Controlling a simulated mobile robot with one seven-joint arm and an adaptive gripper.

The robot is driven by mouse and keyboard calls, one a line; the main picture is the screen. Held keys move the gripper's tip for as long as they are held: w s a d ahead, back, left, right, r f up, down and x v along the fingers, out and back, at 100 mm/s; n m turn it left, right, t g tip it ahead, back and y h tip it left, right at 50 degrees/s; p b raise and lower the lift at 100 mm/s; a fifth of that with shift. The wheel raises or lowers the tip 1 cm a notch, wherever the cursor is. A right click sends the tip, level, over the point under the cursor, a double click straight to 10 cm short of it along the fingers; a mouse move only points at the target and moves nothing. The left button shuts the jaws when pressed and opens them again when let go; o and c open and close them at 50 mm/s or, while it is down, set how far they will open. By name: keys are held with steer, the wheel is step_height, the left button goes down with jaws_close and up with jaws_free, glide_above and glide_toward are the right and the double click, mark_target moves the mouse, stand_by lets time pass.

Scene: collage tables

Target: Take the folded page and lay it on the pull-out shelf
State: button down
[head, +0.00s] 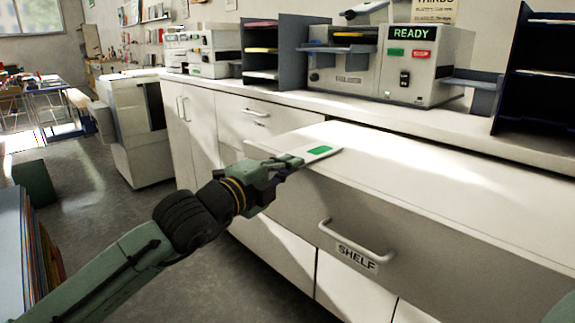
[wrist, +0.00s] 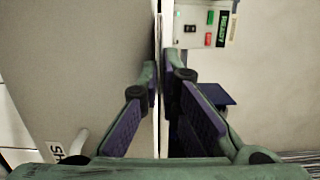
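The folded page (head: 306,156) is a thin white sheet with a green patch. My gripper (head: 291,163) is shut on its near left end and holds it roughly flat over the left part of the pull-out shelf (head: 400,165). In the wrist view the fingers (wrist: 159,80) are close together around a thin pale edge, which is the page seen edge-on. The shelf is pulled out, with a pale top and a front marked SHELF. I cannot tell whether the page touches the shelf top.
A machine with a READY sign (head: 412,70) stands on the counter behind the shelf. A dark sorter (head: 545,75) stands to its right, and another sorter (head: 288,50) to its left. The shelf handle (head: 355,243) juts out in front. The shelf's middle and right are clear.

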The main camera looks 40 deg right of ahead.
steer(key=c, duration=1.7)
jaws_free()
steer(key=v, duration=1.2)
